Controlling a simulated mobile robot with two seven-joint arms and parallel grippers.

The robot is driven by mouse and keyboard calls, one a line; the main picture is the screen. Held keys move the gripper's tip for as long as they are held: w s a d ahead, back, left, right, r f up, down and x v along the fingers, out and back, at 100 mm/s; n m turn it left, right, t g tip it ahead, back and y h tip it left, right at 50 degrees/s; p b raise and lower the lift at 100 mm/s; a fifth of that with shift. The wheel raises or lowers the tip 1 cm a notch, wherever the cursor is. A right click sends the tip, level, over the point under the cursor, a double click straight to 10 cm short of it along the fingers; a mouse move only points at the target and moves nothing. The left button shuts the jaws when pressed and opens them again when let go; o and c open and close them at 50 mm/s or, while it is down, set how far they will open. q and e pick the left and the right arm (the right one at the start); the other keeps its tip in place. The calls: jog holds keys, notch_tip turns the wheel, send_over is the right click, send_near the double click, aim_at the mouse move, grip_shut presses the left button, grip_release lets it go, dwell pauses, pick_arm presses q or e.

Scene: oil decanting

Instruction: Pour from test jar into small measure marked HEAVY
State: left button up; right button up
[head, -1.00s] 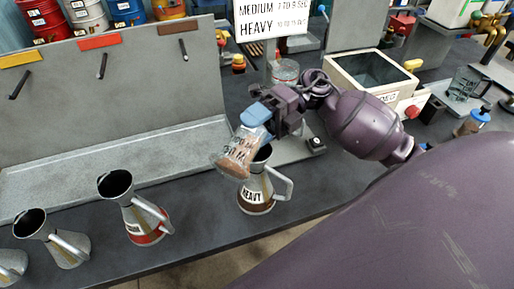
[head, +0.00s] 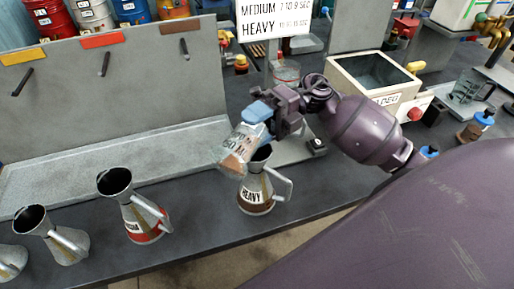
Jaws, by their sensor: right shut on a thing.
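My right gripper (head: 266,113), with blue fingers, is shut on the clear test jar (head: 243,143). The jar is tilted, its far end pointing down and left, with brown liquid gathered at that low end (head: 234,165). It hangs over the left side of the small measure marked HEAVY (head: 255,196), a metal jug with a brown band and a handle on its right. The jar partly overlaps the measure's mouth, and I cannot tell whether they touch. No stream of liquid shows. My left gripper is not in view.
An open box (head: 372,75) and a blue-capped bottle (head: 475,130) are at the right. The bench's front edge is near.

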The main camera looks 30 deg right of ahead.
jog(key=shift+w+d+r+m+y, duration=0.15)
jog(key=shift+r+m+y, duration=0.15)
jog(key=shift+r+y, duration=0.35)
dwell(0.5)
